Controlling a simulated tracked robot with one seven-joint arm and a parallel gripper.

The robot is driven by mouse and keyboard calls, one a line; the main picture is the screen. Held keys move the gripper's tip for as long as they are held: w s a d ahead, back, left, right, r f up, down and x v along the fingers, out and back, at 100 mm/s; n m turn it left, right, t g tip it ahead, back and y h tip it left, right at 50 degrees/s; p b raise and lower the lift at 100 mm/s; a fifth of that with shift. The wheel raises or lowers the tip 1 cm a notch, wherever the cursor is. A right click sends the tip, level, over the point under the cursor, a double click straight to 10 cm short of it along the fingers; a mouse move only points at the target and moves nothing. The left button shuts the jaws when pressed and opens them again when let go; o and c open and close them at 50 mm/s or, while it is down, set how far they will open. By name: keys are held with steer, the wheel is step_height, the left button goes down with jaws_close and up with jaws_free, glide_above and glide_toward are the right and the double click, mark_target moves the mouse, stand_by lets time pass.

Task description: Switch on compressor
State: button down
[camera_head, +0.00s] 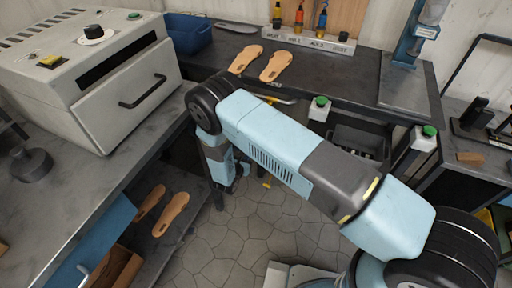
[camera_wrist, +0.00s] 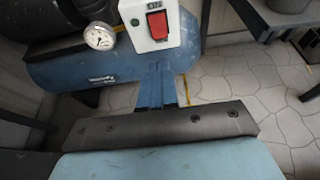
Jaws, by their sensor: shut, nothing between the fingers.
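The compressor shows in the wrist view as a blue tank (camera_wrist: 95,74) lying on its side, with a round white gauge (camera_wrist: 99,36). To the right of the gauge is a white switch box (camera_wrist: 174,35) with a red rocker switch (camera_wrist: 157,26) and a small green round part (camera_wrist: 134,22). My gripper (camera_wrist: 157,66) is shut and empty. In the picture its blue fingertips point at the lower edge of the box, below the red switch; I cannot tell whether they touch it. In the head view I cannot make out the compressor.
The dark workbench (camera_head: 350,75) carries tan soles (camera_head: 275,66) and a blue bin (camera_head: 188,33). A white oven-like machine (camera_head: 95,75) stands at left. A grey bin (camera_head: 357,142) is under the bench. The stone floor (camera_head: 235,235) shows free room.

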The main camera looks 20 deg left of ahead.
steer(key=x, duration=1.3)
steer(key=shift+w, duration=0.4)
steer(key=shift+f, duration=0.1)
steer(key=shift+w+f+t, duration=0.1)
steer(key=shift+w+t, duration=0.1)
steer(key=shift+t, duration=0.1)
